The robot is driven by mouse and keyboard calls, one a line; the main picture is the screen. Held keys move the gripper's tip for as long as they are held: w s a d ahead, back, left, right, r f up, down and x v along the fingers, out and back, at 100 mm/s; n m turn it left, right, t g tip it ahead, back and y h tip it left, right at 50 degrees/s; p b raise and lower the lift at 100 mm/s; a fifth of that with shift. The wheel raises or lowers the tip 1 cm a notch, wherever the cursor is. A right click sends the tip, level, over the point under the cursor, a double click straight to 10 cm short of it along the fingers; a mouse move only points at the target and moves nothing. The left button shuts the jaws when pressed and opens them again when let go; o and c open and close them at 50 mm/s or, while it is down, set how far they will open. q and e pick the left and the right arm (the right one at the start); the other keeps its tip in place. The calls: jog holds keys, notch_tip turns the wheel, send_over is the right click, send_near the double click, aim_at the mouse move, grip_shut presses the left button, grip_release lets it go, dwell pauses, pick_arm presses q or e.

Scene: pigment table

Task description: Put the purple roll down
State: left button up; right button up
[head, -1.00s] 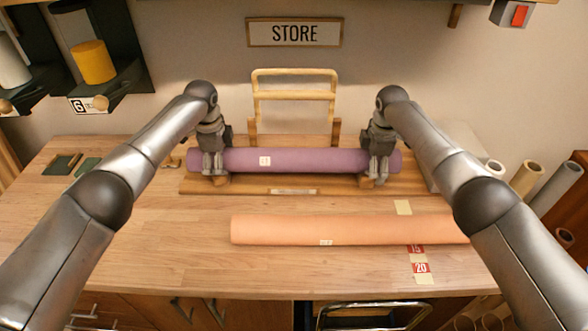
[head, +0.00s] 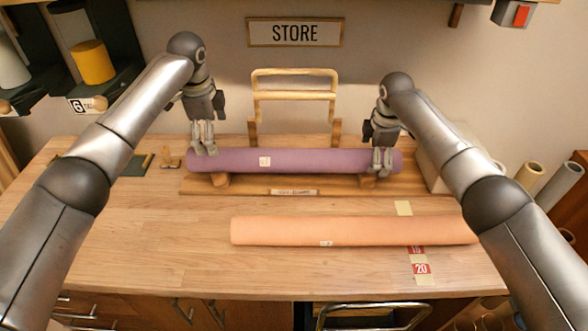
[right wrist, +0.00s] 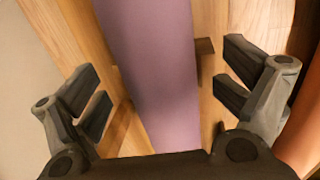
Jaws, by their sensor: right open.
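The purple roll (head: 290,160) lies level across two wooden supports on a wooden stand (head: 250,188) at the back of the table. It carries a small white label. My left gripper (head: 205,148) is raised at the roll's left end, off its grip, with its fingertips near the top of the roll. My right gripper (head: 382,165) is at the roll's right end. In the right wrist view the purple roll (right wrist: 155,70) runs between the spread fingers of the right gripper (right wrist: 165,95), with gaps on both sides.
An orange roll (head: 340,230) lies on the table in front of the stand. A wooden frame (head: 293,95) stands behind the purple roll, below the STORE sign (head: 295,32). More rolls stand at the right. The table's front left is clear.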

jog(key=r, duration=0.4)
jog(key=shift+s+r, duration=0.4)
jog(key=shift+s+f, duration=0.1)
